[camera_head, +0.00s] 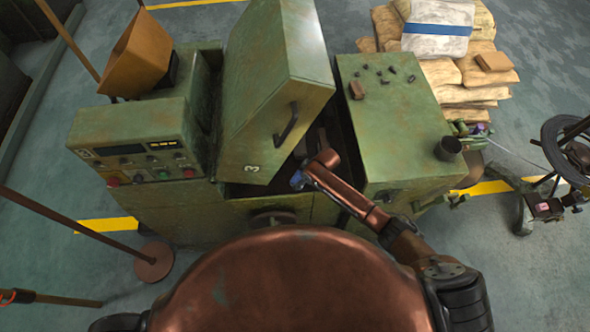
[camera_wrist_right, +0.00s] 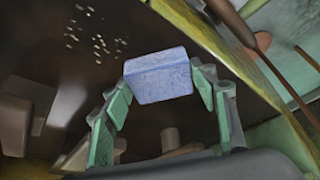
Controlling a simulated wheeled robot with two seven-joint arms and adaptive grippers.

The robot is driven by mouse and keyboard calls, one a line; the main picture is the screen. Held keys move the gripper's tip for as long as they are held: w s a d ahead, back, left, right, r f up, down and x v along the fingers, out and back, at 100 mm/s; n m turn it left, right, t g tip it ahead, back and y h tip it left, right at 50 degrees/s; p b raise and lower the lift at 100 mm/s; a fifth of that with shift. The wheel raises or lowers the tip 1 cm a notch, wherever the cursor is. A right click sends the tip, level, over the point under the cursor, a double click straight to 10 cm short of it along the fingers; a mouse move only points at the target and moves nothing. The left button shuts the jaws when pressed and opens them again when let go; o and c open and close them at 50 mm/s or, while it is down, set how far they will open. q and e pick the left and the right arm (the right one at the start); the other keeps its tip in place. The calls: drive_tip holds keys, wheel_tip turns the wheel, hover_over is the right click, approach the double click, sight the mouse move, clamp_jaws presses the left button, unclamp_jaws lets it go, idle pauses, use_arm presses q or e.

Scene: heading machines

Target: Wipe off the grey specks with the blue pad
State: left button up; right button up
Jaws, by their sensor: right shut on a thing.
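The blue pad (camera_wrist_right: 160,76) is held between the green fingers of my right gripper (camera_wrist_right: 162,100) in the right wrist view. A small blue part of the pad (camera_head: 297,180) also shows in the head view, at the machine's opening beside the raised green cover (camera_head: 270,85). The pad appears apart from the specks. In the head view the specks are hidden. My left gripper is out of view.
A control box (camera_head: 135,150) stands left of the cover. A green cabinet (camera_head: 400,110) right of the opening carries small dark parts and a black cup (camera_head: 447,149). Stacked sacks (camera_head: 465,75) lie behind it. A wheel stand (camera_head: 565,150) is at far right.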

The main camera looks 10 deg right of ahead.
sight(294, 178)
drive_tip(key=shift+a, duration=0.9)
wheel_tip(294, 178, up, 3)
drive_tip(key=shift+w+a+f+p, duration=0.1)
drive_tip(key=shift+f+p, duration=0.05)
drive_tip(key=shift+p, duration=0.8)
drive_tip(key=shift+r+p, duration=0.65)
drive_tip(key=shift+p, duration=0.1)
wheel_tip(294, 178, up, 4)
drive_tip(key=p, duration=0.4)
drive_tip(key=shift+r, duration=0.15)
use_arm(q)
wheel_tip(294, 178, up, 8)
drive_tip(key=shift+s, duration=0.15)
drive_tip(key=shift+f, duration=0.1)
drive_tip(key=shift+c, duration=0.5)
